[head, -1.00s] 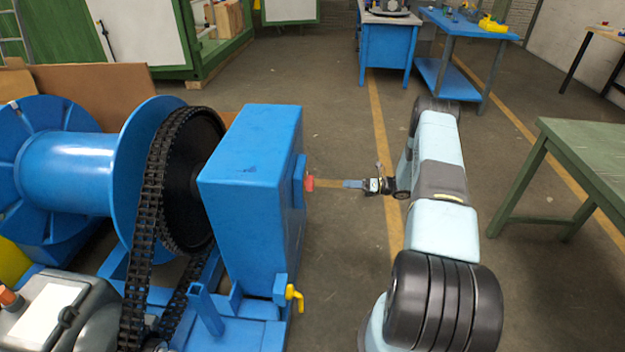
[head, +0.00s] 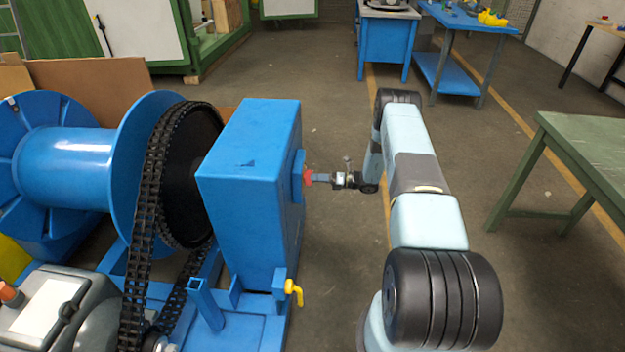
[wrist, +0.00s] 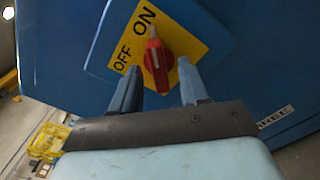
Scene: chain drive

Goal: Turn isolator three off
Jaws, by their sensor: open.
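The isolator's red rotary switch (wrist: 156,66) sits on a yellow plate (wrist: 185,42) marked ON and OFF. Its white pointer line is toward ON. A white label (wrist: 276,117), partly hidden by my gripper, ends in "REE". In the head view the red switch (head: 308,177) is on the right side of the blue box (head: 252,170). My gripper (wrist: 158,70) is open, with one finger on each side of the switch's lower part in the wrist view. In the head view my gripper (head: 317,178) reaches the switch from the right. Contact cannot be told.
A yellow-handled valve (head: 293,290) sticks out low on the box's front right. A chain (head: 150,210) and blue drum (head: 70,165) are to the left. A green table (head: 585,140) stands at right. The floor between is clear.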

